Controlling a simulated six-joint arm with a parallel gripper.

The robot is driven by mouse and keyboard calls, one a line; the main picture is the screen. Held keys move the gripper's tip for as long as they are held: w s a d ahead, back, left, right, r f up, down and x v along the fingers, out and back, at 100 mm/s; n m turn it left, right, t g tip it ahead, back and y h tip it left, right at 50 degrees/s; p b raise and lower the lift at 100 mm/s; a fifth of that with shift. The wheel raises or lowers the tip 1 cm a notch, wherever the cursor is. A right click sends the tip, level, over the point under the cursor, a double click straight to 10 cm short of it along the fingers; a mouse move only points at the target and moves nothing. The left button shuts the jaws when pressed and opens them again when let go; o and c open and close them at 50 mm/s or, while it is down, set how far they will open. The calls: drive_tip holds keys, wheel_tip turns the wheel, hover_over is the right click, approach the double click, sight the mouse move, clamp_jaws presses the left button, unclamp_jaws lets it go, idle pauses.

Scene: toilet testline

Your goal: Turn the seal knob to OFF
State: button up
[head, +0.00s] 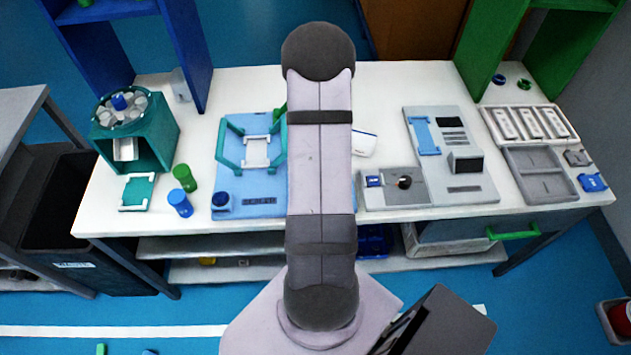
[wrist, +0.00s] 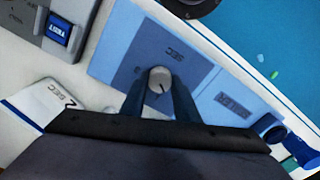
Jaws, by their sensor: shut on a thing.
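The seal knob (wrist: 159,77) is a small light-grey round knob with a short dark pointer line. In the wrist view it stands on a darker blue-grey square of the light-blue panel (wrist: 118,52). My gripper (wrist: 160,88) is shut on the knob, with one dark finger on each side of it. The light-blue panel (head: 268,206) also shows in the head view, where my arm hides the knob and my gripper.
A teal frame (head: 222,141) stands on the panel, with a blue round cup (head: 221,200) at its front-left corner. A grey box with a blue TEST button (wrist: 62,32) lies beside the panel. A white packet (wrist: 46,102) lies near.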

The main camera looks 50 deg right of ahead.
drive_tip(key=shift+n, duration=2)
drive_tip(key=o, duration=1)
drive_tip(key=shift+o, duration=0.2)
drive_tip(key=shift+r, duration=0.15)
drive_tip(key=shift+r+b, duration=0.95)
drive_tip(key=shift+r, duration=2.6)
